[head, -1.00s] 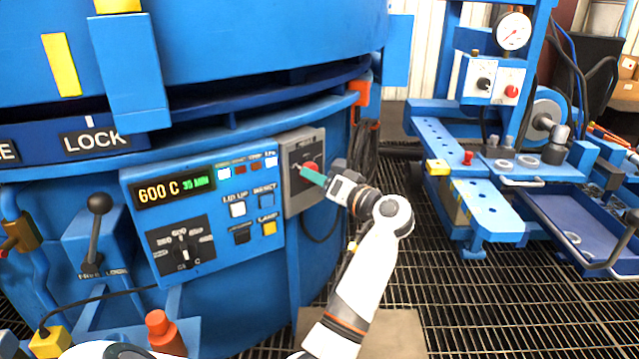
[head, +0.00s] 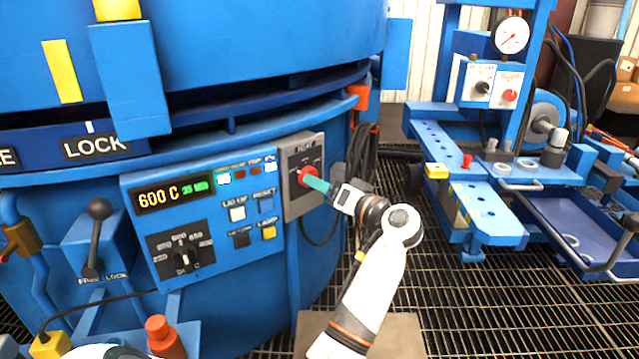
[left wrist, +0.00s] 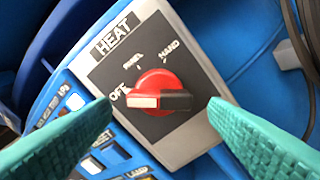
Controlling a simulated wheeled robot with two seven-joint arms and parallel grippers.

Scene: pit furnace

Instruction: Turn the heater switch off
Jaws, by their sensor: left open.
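The heater switch is a red knob (head: 306,174) on a grey box (head: 290,205) at the right end of the furnace panel. The left wrist view shows the knob (left wrist: 160,92) under a HEAT label, with OFF, PANEL and HAND marks. The light half of its grip bar points left, close to the OFF mark; the dark half points right. My left gripper (head: 319,184) is in front of the knob. Its green fingers (left wrist: 160,130) are open, one on each side of the knob in the wrist view, and hold nothing. My right gripper is not in view.
A blue control panel (head: 205,262) with a 600 C display, buttons and a dial lies left of the box. A lever (head: 97,235) stands further left. Cables hang right of the box. A blue bench with a gauge (head: 511,35) stands right, across open grating.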

